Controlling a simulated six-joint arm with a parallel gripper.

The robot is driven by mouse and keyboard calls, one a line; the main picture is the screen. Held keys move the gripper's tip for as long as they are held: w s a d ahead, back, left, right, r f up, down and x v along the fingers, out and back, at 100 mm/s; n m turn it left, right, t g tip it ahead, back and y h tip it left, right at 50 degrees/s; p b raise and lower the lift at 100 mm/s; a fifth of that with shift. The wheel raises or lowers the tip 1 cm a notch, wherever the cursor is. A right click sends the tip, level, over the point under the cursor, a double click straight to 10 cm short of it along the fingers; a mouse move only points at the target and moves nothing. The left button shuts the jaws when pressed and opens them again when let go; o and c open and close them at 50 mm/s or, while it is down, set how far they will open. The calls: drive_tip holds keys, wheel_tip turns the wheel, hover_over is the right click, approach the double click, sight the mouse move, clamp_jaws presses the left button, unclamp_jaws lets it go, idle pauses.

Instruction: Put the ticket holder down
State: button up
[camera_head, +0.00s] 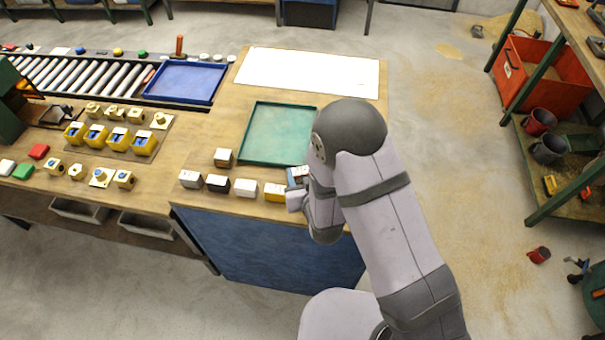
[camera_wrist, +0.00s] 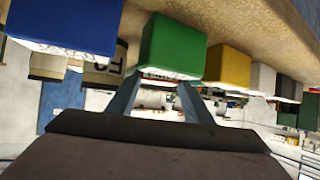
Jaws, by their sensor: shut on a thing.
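My gripper (camera_wrist: 158,92) shows in the wrist view, where the scene is upside down. Its two fingers reach to a green block (camera_wrist: 172,46), apparently the ticket holder, and are shut on it. The green block is at the table top, in line with a yellow block (camera_wrist: 228,68) on one side and a blue block (camera_wrist: 65,33) on the other. Whether its base touches the table is unclear. In the head view my arm hides the green block and the fingertips, at the table's front edge, just right of the yellow block (camera_head: 275,192).
White (camera_head: 245,188) and black (camera_head: 217,183) blocks continue the row leftward. A green tray (camera_head: 262,158) lies behind, with a white sheet (camera_head: 350,85) and blue tray (camera_head: 206,66) farther back. Yellow holders (camera_head: 119,139) stand left. The table's front edge is close.

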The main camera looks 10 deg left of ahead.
drive_tip(key=shift+r+b, duration=0.85)
drive_tip(key=shift+r, duration=4.05)
drive_tip(key=b, duration=0.4)
hover_over(285, 129)
drive_tip(key=shift+w+r, duration=0.1)
drive_tip(key=shift+r, duration=0.2)
drive_tip(key=shift+f, duration=4.95)
drive_tip(key=shift+f, duration=0.2)
drive_tip(key=o, duration=1.1)
drive_tip(key=shift+o, duration=0.2)
drive_tip(key=shift+r, duration=0.1)
